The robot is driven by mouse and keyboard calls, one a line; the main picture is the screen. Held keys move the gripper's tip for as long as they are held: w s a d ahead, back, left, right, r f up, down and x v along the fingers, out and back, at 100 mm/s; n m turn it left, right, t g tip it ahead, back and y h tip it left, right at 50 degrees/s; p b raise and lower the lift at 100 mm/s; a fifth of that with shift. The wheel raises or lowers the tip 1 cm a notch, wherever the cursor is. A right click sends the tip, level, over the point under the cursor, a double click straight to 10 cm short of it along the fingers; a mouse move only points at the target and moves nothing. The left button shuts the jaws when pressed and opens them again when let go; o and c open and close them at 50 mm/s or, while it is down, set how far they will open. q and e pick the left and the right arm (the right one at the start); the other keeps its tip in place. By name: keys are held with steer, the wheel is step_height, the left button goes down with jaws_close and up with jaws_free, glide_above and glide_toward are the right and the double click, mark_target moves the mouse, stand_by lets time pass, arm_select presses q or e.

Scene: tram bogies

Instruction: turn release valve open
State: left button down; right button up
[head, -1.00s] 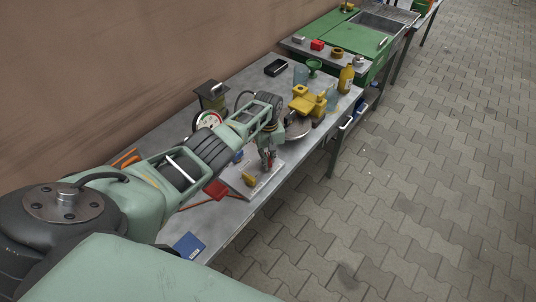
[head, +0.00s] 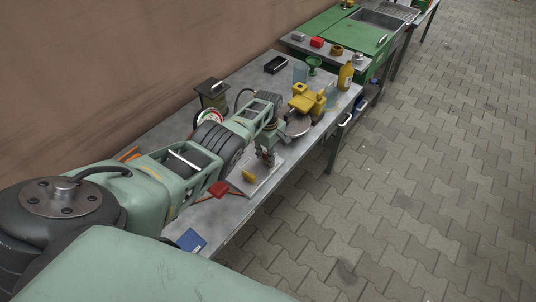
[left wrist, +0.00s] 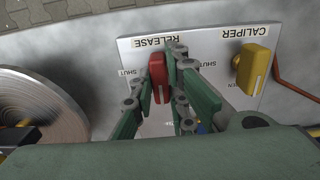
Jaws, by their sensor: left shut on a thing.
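A pale valve panel (head: 268,178) lies on the grey workbench. In the left wrist view the panel (left wrist: 205,45) has the words RELEASE and CALIPER. The red release handle (left wrist: 157,68) sits below RELEASE, roughly upright in that picture, with a SHUT label to its left. Its other position label is hidden by my fingers. My left gripper (left wrist: 162,80) is shut on the red handle, one finger on each side. In the head view the left gripper (head: 265,157) points down at the panel. The yellow caliper handle (left wrist: 252,68) is to the right, apart from my fingers.
A round metal disc (left wrist: 38,105) lies close to the left of the gripper. A yellow device (head: 305,100), a yellow bottle (head: 346,76) and a green funnel (head: 314,63) stand farther along the bench. A blue booklet (head: 190,240) lies near the front edge.

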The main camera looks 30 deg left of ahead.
arm_select(q)
steer(key=shift+w+r, duration=0.1)
stand_by(0.3)
steer(key=c, duration=1.7)
jaws_free()
step_height(320, 180, up, 12)
steer(key=shift+f, duration=0.1)
